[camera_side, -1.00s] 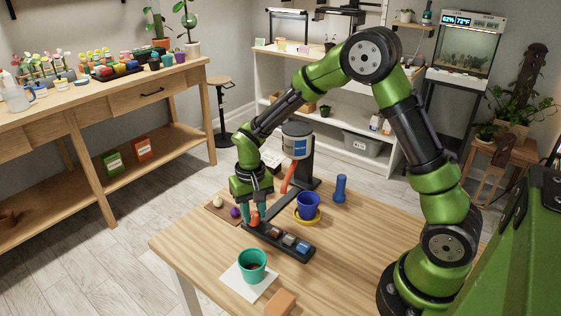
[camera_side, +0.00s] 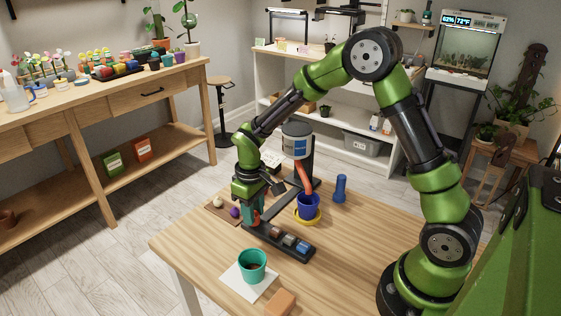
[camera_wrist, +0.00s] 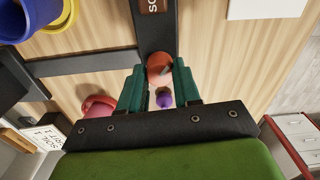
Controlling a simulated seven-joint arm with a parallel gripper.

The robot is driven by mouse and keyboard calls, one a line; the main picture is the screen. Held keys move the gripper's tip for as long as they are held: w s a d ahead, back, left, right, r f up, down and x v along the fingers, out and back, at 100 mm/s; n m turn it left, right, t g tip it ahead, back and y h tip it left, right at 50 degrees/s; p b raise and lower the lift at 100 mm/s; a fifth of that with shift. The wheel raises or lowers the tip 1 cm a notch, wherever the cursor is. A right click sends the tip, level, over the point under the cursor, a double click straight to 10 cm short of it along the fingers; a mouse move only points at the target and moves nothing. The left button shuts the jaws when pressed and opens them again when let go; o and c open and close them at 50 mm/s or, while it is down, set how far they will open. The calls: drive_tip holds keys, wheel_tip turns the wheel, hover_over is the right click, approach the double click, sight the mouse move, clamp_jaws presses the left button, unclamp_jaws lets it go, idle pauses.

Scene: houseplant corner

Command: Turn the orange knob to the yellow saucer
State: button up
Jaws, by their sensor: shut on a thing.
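The orange knob (camera_wrist: 159,66) is at the left end of a black panel (camera_side: 268,239) in the side view. My gripper (camera_side: 252,216) points down with its teal fingers shut on the knob; the wrist view shows the knob between the fingertips. In the side view, the yellow saucer (camera_side: 311,221) sits behind the panel with a blue pot (camera_side: 307,206) on it. A white and blue tank (camera_side: 298,144) on a black stand has an orange-red spout (camera_side: 304,178) that points down toward the blue pot. The spout's tip is at the pot's rim in this view.
A teal pot (camera_side: 252,262) stands on white paper in front. An orange-brown block (camera_side: 281,301) lies at the table's front edge. A blue cylinder (camera_side: 340,188) stands right of the saucer.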

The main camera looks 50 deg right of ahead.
drive_tip(key=shift+r, duration=0.1)
drive_tip(key=o, duration=1.1)
drive_tip(key=shift+c, duration=0.2)
wheel_tip(320, 180, up, 17)
drive_tip(key=s+r+m+t+y, duration=0.1)
drive_tip(key=s+r+m+t, duration=0.1)
drive_tip(key=s, duration=0.7)
drive_tip(key=s+r+m+t+y, duration=0.1)
drive_tip(key=s+r+m+t, duration=0.1)
drive_tip(key=s+t, duration=0.3)
drive_tip(key=s+m, duration=0.1)
drive_tip(key=s, duration=0.3)
drive_tip(key=shift+a+r, duration=0.15)
drive_tip(key=shift+a, duration=0.25)
